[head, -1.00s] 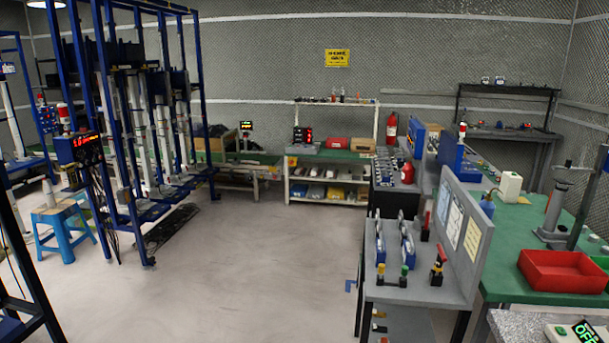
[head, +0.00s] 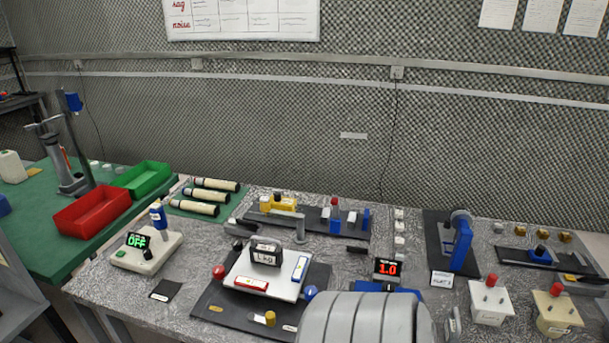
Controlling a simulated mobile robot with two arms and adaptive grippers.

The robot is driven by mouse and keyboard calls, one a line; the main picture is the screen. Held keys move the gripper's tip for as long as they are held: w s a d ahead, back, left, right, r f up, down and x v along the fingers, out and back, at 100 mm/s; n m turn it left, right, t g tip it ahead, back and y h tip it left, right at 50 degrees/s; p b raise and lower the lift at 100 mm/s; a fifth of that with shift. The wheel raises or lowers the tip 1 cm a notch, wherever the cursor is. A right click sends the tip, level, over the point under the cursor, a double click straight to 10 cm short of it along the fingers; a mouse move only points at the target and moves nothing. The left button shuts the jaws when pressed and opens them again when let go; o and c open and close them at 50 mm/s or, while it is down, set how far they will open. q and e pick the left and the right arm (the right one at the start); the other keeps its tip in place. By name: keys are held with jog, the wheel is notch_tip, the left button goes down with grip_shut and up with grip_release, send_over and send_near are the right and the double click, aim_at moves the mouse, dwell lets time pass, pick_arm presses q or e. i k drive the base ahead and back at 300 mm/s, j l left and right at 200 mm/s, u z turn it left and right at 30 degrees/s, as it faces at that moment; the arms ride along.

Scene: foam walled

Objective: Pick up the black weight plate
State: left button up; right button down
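A small black block with a white label (head: 265,255), which looks like the black weight, stands on a white plate (head: 237,266) on the bench. The label seems to read 1 kg, but it is small. The white plate sits on a dark mat (head: 207,318), with red and blue knobs near its corners. A flat black square (head: 166,290) lies on the bench left of the mat. Neither of my grippers is in view.
The speckled bench (head: 95,275) is crowded. A display reading OFF (head: 138,240) stands left and one reading 1.0 (head: 387,268) right. A red bin (head: 92,211) and green bin (head: 142,179) are at far left. A large grey ribbed shape (head: 360,318) covers the bottom middle.

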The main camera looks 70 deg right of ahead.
aim_at(263, 254)
jog(key=z, duration=2)
jog(key=j+z, duration=0.1)
jog(key=j, duration=0.45)
